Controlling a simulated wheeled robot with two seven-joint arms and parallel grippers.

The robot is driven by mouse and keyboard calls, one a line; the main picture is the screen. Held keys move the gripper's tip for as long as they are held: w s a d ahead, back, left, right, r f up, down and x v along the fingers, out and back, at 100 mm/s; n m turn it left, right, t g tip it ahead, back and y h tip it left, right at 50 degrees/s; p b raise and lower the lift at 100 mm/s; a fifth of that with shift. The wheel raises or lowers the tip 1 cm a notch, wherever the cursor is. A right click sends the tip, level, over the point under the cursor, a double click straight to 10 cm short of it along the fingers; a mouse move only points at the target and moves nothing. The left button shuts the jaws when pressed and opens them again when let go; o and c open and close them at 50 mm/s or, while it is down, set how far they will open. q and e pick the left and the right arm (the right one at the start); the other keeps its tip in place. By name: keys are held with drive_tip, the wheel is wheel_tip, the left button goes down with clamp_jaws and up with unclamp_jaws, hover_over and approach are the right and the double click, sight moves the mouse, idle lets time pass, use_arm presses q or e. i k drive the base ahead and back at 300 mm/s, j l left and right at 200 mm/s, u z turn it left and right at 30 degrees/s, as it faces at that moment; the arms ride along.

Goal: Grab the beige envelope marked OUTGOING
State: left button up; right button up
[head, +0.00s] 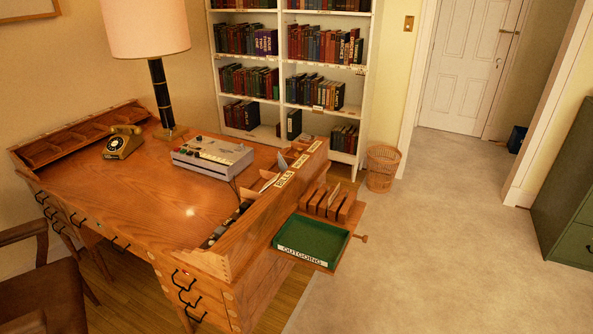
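The word OUTGOING shows on a white label on the front of a green-lined wooden tray (312,241) at the desk's right end. The tray looks empty. No envelope with that marking can be made out. A pale paper or envelope (268,184) stands in the desk's right-hand compartments, and a greyish one (282,162) stands behind it; any writing on them is too small to read. A wooden slotted rack (328,204) sits just behind the tray, with a thin pale edge in it. Neither of my grippers is in view.
The wooden desk (110,190) holds a telephone (122,142), a lamp (160,85) and a grey device with knobs (212,156). A chair (40,285) stands at lower left. A wicker basket (382,168) and bookcase stand behind. Carpet (440,250) at right is clear, up to a green cabinet (570,205).

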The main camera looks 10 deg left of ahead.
sight(335, 193)
drive_tip(key=i+l+u, duration=0.5)
drive_tip(key=i+l, duration=0.2)
